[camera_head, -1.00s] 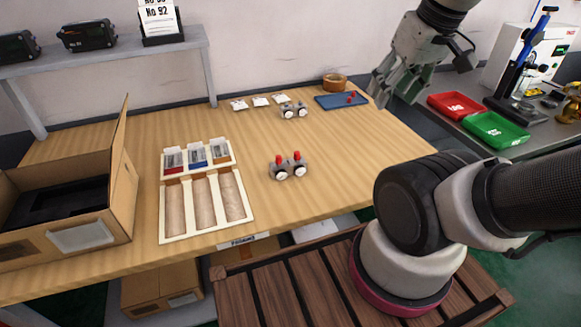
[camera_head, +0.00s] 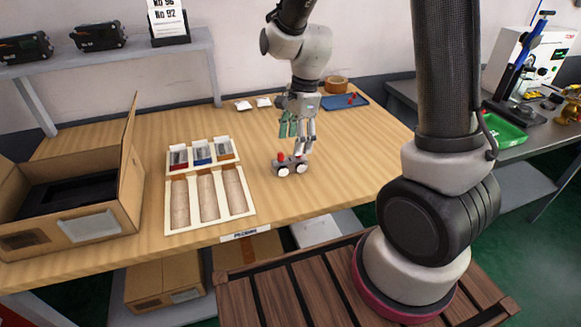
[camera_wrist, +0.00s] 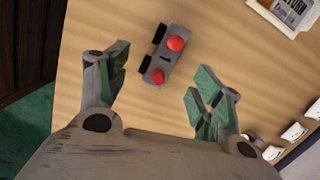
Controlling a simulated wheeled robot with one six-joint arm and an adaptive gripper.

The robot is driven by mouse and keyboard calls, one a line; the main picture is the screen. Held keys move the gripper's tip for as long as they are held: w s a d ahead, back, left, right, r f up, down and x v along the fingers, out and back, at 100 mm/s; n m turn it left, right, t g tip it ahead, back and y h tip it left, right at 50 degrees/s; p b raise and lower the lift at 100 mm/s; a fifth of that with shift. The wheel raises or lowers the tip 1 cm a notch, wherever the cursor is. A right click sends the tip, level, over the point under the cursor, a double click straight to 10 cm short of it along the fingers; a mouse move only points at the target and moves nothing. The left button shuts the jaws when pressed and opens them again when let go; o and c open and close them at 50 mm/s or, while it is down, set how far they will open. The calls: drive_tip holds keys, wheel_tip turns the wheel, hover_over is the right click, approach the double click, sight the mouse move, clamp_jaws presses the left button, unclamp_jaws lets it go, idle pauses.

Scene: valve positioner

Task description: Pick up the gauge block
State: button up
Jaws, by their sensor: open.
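The gauge block (camera_head: 291,163), a small grey body with two round white dials and red caps, stands on the wooden table. In the wrist view the gauge block (camera_wrist: 162,57) shows its two red caps and dark dial sides. It lies ahead of and between my two fingers, touching neither as far as I can see. My gripper (camera_head: 298,138) points down above and slightly behind the block, its fingers apart and empty. The fingers (camera_wrist: 160,82) also show spread in the wrist view. A second, similar grey block at the back of the table is hidden by my gripper in the head view.
A cream tray (camera_head: 250,200) with compartments and a small-parts rack (camera_head: 235,143) lie left of the block. An open cardboard box (camera_head: 132,190) stands further left. A blue mat (camera_head: 330,103) and a tape roll (camera_head: 336,84) lie behind. Table right of the block is clear.

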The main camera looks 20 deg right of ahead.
sight(290, 161)
drive_tip(key=shift+w+f+m, duration=0.15)
drive_tip(key=shift+w+m, duration=0.05)
drive_tip(key=shift+m, duration=0.8)
drive_tip(key=f, duration=0.2)
drive_tip(key=a+f, duration=0.1)
drive_tip(key=f, duration=0.4)
drive_tip(key=shift+s+a+f, duration=0.15)
drive_tip(key=shift+a+f, duration=0.05)
drive_tip(key=shift+f, duration=0.05)
drive_tip(key=shift+c, duration=0.2)
drive_tip(key=c, duration=1.3)
